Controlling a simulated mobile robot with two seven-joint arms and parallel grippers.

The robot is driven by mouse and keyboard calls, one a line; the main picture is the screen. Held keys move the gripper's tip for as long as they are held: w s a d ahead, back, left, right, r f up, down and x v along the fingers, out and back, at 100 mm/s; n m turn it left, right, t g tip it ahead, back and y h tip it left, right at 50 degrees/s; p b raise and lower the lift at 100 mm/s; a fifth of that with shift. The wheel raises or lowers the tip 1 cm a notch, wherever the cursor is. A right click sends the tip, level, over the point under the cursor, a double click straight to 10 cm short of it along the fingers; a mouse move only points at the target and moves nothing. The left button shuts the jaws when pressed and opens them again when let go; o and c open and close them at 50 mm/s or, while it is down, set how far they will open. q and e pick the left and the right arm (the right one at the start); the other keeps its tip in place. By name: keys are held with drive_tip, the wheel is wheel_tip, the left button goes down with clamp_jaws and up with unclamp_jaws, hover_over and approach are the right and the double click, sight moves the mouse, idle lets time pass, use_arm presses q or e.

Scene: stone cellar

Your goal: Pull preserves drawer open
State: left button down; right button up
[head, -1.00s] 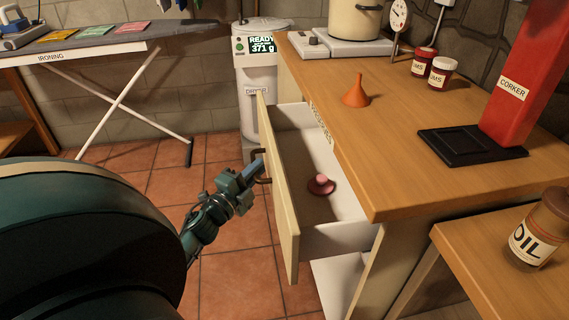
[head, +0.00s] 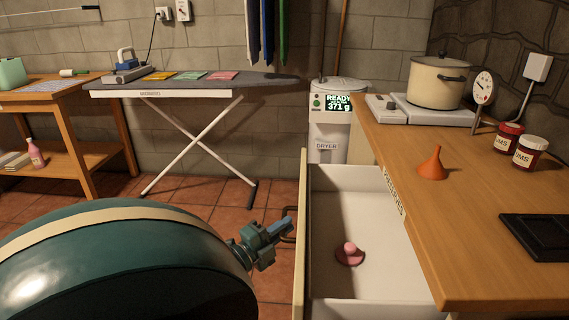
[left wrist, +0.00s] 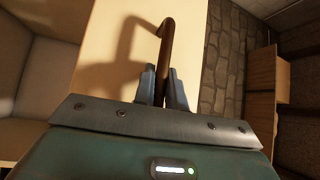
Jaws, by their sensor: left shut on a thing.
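The preserves drawer (head: 362,205) stands pulled out from the wooden counter in the head view, its white inside showing. A pink and dark red object (head: 349,254) with a round base lies on its floor. My left gripper (head: 287,226) is at the outer side of the drawer front (head: 301,240). In the left wrist view its two fingers (left wrist: 162,88) are shut on the brown bar handle (left wrist: 166,45), one on each side. The handle (head: 289,210) is partly hidden by the gripper in the head view. My right gripper is not in view.
The counter (head: 455,220) carries an orange funnel (head: 432,165), two jars, a pot (head: 437,84) and a dark tray. A dryer bin (head: 328,128) stands behind the drawer. An ironing board (head: 205,84) is at the back left. Tiled floor (head: 200,195) is clear between them.

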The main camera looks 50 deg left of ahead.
use_arm(q)
drive_tip(key=c, duration=1.5)
unclamp_jaws()
drive_tip(key=shift+o, duration=0.2)
drive_tip(key=s+d+f, duration=0.1)
drive_tip(key=s, duration=1.2)
drive_tip(key=shift+f, duration=0.4)
drive_tip(key=shift+d, duration=0.1)
